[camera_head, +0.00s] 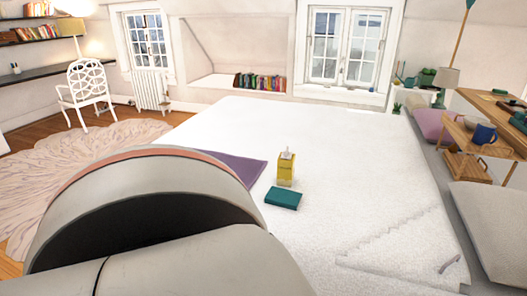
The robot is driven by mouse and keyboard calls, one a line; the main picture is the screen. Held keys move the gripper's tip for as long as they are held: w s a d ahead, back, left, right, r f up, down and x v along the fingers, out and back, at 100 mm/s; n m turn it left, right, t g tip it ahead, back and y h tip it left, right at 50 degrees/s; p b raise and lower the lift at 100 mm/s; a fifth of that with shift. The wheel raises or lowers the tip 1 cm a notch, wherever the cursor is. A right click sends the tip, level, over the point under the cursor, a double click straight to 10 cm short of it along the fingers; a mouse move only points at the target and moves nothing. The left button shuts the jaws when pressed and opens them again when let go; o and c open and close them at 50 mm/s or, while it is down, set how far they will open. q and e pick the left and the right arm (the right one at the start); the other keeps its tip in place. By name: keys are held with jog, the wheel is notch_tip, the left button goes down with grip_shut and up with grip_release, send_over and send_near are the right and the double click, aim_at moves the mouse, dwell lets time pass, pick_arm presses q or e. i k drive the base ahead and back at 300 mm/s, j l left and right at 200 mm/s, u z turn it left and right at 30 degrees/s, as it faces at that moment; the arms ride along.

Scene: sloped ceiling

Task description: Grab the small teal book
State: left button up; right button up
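The small teal book (283,198) lies flat on the white bedspread, in the middle of the head view. A flat purple item (230,166) lies to the left, partly hidden by a large grey link of my own arm that fills the lower left. Neither of my grippers shows in this view, so their state and distance from the book are hidden.
The white bed (350,150) is broad and mostly clear around the book. A wooden tray stand (462,135) with a blue mug (485,133) is at the right, near grey and purple cushions. A white chair (86,92) stands far left.

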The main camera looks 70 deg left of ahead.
aim_at(278, 197)
jog(key=u, duration=1.95)
